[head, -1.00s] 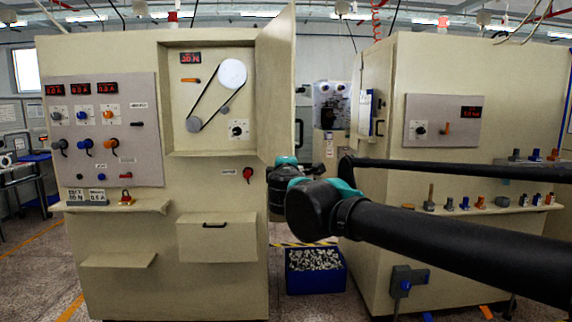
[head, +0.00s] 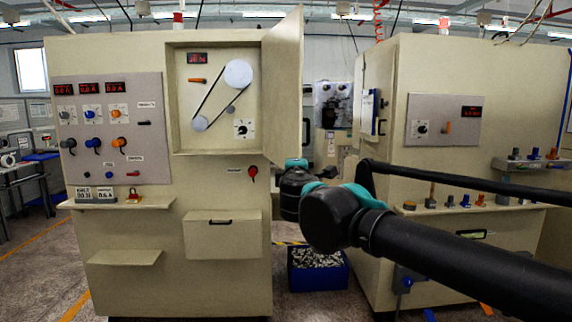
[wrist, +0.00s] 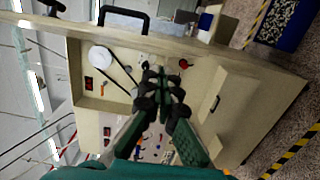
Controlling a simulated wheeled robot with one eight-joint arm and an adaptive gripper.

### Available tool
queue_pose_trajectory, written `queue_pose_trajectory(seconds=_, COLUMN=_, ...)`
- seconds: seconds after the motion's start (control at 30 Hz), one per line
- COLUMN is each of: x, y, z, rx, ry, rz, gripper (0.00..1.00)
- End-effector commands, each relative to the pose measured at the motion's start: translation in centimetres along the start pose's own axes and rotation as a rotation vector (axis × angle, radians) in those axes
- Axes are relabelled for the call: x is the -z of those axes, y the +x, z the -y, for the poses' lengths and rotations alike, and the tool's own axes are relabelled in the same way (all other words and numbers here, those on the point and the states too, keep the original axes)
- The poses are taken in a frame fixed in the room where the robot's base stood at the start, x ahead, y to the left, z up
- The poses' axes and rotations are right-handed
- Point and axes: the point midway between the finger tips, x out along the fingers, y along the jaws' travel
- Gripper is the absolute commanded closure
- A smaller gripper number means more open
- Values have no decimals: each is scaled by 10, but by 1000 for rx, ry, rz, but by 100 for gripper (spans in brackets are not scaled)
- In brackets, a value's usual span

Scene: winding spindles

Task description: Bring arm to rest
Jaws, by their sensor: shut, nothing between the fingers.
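My arm (head: 450,260) reaches in from the right in the head view, with its bent elbow and wrist links before the gap between two beige cabinets. My gripper is hidden in the head view. In the wrist view my gripper (wrist: 162,88) shows with its dark green fingers together and nothing between them. It is in front of the left cabinet (head: 225,285), which also shows in the wrist view, turned on its side (wrist: 245,115). The gripper seems apart from the cabinet.
The left cabinet's door (head: 283,85) stands open beside a belt on pulleys (head: 238,73). A right cabinet (head: 375,270) stands behind my arm, with a shelf of small parts (head: 450,205). A blue bin (head: 318,278) sits on the floor between.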

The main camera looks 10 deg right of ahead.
Motion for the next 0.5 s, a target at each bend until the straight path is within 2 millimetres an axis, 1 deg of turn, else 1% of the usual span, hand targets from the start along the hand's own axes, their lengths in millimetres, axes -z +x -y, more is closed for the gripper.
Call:
queue_pose_trajectory(seconds=0.1, x=-10, y=-13, z=0, rx=0, ry=0, rz=1, gripper=100)
queue_pose_trajectory(seconds=0.23, x=-18, y=-23, z=0, rx=0, ry=0, rz=1, gripper=100)
queue_pose_trajectory(seconds=0.43, x=-25, y=-30, z=2, rx=3, ry=5, rz=5, gripper=100)
queue_pose_trajectory(seconds=0.5, x=-32, y=-28, z=11, rx=19, ry=30, rz=27, gripper=100)
